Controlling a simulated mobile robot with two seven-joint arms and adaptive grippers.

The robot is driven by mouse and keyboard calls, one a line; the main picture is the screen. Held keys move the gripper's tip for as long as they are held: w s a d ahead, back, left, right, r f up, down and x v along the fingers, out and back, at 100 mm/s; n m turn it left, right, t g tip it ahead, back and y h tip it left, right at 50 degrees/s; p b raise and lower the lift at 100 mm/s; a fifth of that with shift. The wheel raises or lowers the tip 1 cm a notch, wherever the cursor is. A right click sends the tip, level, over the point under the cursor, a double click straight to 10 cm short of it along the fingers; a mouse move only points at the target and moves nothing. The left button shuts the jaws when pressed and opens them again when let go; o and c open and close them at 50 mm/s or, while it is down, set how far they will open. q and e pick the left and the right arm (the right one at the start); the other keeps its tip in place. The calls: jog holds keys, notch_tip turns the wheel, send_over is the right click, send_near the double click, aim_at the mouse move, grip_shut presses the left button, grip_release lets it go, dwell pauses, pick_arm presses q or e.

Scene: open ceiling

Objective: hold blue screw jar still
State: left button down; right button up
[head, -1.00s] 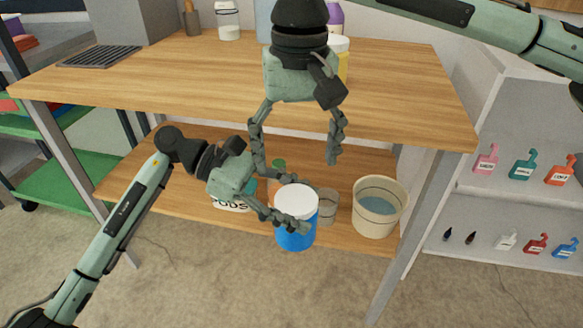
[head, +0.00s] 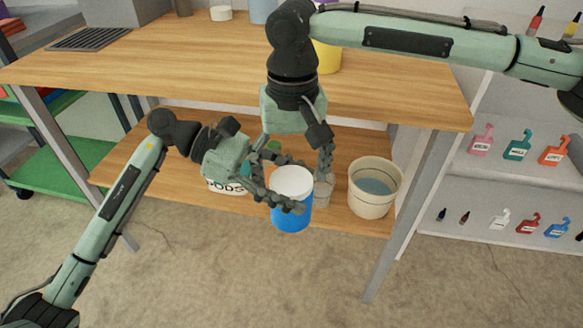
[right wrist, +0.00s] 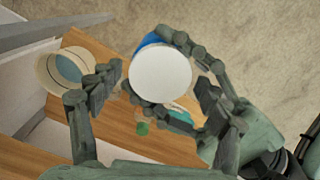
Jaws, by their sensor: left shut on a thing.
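The blue screw jar (head: 292,219) has a white lid (head: 292,180) and is upright, just in front of the lower shelf's front edge. My left gripper (head: 298,192) comes in from the left and is shut around the jar just below the lid. My right gripper (head: 290,170) is above the jar, pointing down, with its fingers spread on either side of the lid. In the right wrist view the lid (right wrist: 160,75) sits between the open right fingers, with gaps on both sides. The left fingers wrap the jar beneath it.
The tabletop (head: 180,70) overhangs behind. The floor in front is clear.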

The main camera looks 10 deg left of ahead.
jog(key=c, duration=0.9)
jog(key=o, duration=1.2)
jog(key=shift+c, duration=0.2)
